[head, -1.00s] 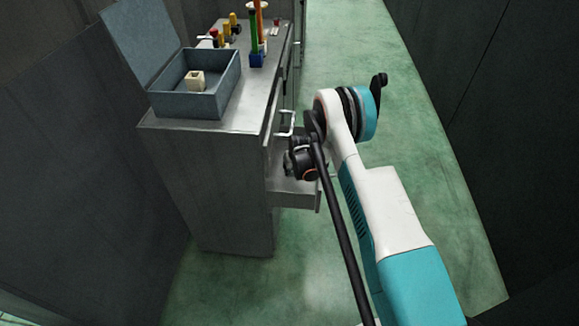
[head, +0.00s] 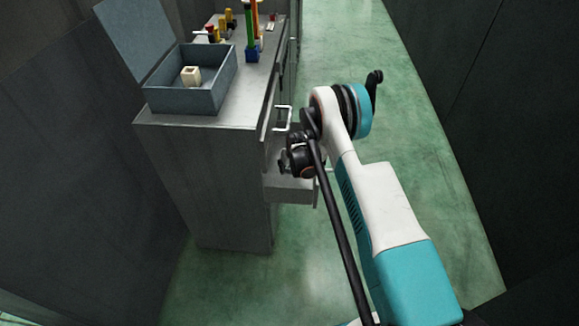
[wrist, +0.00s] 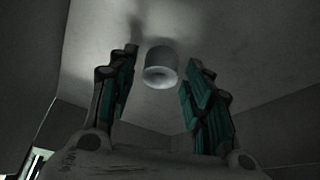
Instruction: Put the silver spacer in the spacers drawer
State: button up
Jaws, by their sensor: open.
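A small silver-grey cylinder with a hollow end, the silver spacer (wrist: 160,66), shows in the wrist view against the pale drawer floor. My gripper (wrist: 158,98) is open, with a finger on each side of the spacer and a visible gap to both. I cannot tell whether the spacer rests on the floor or is just above it. In the head view an open drawer (head: 290,191) sticks out of the cabinet's right side, and my gripper (head: 287,166) is down at it. The spacer is hidden there. No drawer label is readable.
On the grey cabinet (head: 200,165) stands an open blue-grey box (head: 190,100) with a cream block (head: 191,75) inside. Behind it are a blue holder (head: 252,55) with tall coloured pieces and several small parts. Green floor (head: 400,150) is free to the right.

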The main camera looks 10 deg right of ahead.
jog(key=p+v, duration=0.4)
jog(key=v, duration=0.8)
jog(key=shift+r, duration=0.15)
